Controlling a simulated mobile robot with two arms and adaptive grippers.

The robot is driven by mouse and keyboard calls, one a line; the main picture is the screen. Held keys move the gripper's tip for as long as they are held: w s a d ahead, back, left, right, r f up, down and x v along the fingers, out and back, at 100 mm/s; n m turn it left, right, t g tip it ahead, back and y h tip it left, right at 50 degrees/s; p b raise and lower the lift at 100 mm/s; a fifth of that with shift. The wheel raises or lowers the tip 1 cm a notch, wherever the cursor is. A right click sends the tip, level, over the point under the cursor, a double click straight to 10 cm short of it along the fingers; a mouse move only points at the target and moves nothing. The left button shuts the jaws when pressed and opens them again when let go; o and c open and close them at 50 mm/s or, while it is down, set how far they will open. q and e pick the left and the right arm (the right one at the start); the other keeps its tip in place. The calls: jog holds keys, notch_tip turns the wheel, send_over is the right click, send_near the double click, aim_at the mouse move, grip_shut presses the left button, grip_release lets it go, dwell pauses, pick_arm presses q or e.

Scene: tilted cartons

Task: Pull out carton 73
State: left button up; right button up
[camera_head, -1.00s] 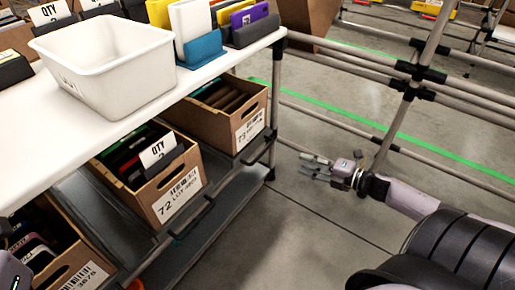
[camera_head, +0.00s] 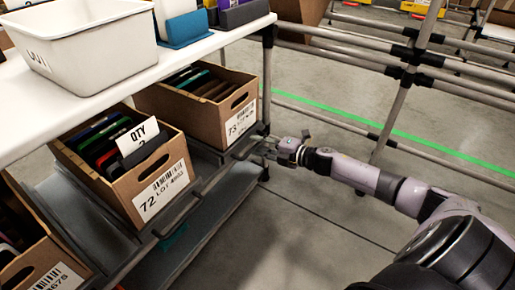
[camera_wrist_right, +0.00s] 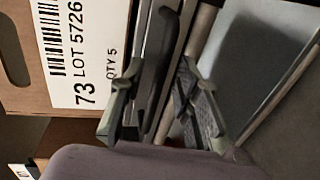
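Carton 73 (camera_head: 240,121) is a brown open-top carton on the tilted shelf under the white tabletop, with a white label and a hand hole on its front. Dark folders or files show inside it. In the right wrist view its label (camera_wrist_right: 82,55) reads 73, LOT 5726, QTY 5. My right gripper (camera_head: 270,149) is just to the right of and below the carton's front, by the shelf's front rail. In the wrist view my right gripper (camera_wrist_right: 163,103) has its fingers apart, with the dark shelf rail showing between them. It does not hold the carton. My left gripper is not in view.
Carton 72 (camera_head: 160,190) stands to the left of carton 73, and another carton (camera_head: 58,272) is at lower left. A white bin (camera_head: 90,55) sits on the tabletop. A rack post (camera_head: 267,80) stands close to carton 73's right side. Open floor (camera_head: 300,225) lies in front.

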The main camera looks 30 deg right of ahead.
jog(key=shift+w+a, duration=0.2)
jog(key=shift+w, duration=0.25)
jog(key=shift+c, duration=0.5)
grip_shut()
jog(key=shift+f, duration=0.1)
